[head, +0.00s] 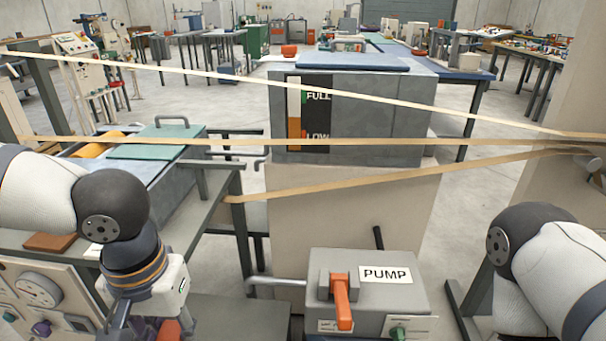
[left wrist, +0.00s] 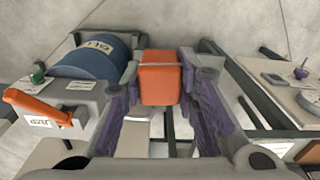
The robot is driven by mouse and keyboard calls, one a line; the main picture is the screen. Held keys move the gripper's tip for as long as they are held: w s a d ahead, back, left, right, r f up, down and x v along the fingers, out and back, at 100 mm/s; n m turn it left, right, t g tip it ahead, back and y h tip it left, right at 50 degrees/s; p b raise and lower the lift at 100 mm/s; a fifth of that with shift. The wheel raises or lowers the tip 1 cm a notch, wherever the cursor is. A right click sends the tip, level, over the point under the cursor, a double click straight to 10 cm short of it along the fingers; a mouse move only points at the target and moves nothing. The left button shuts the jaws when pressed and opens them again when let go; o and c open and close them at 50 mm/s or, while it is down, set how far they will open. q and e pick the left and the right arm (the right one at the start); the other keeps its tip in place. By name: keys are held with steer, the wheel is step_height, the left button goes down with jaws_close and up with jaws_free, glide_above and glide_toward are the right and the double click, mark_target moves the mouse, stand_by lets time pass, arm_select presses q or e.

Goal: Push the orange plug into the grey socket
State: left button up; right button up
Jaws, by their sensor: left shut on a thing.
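The orange plug (left wrist: 160,78) is a block held between the purple-padded fingers of my left gripper (left wrist: 159,92) in the left wrist view. In the head view my left gripper (head: 148,325) hangs at the bottom left, pointing down, with part of the orange plug (head: 170,331) showing at the bottom edge. The gripper is left of the pump box and in front of the dark grey shelf. I cannot pick out the grey socket in either view. My right gripper is out of view; only its arm shows at the right.
The grey pump box (head: 405,290) with an orange lever (head: 341,301) stands right of my left gripper. A gauge panel (head: 40,297) stands at the left. Tan strips (head: 330,143) stretch across the space ahead. A blue drum (left wrist: 95,58) shows in the left wrist view.

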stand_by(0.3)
arm_select(q)
steer(key=w+d+r+m, duration=0.3)
steer(key=d+r+m, duration=0.5)
steer(key=d, duration=0.3)
steer(key=shift+w+d+r, duration=0.2)
steer(key=shift+d+r, duration=0.2)
steer(key=shift+r, duration=0.05)
steer(key=w+d+f+m, duration=0.3)
steer(key=d+f+m, duration=0.1)
steer(key=shift+w+f+m, duration=0.2)
steer(key=shift+w+m, duration=0.1)
steer(key=shift+a+r, duration=0.1)
steer(key=shift+a, duration=0.05)
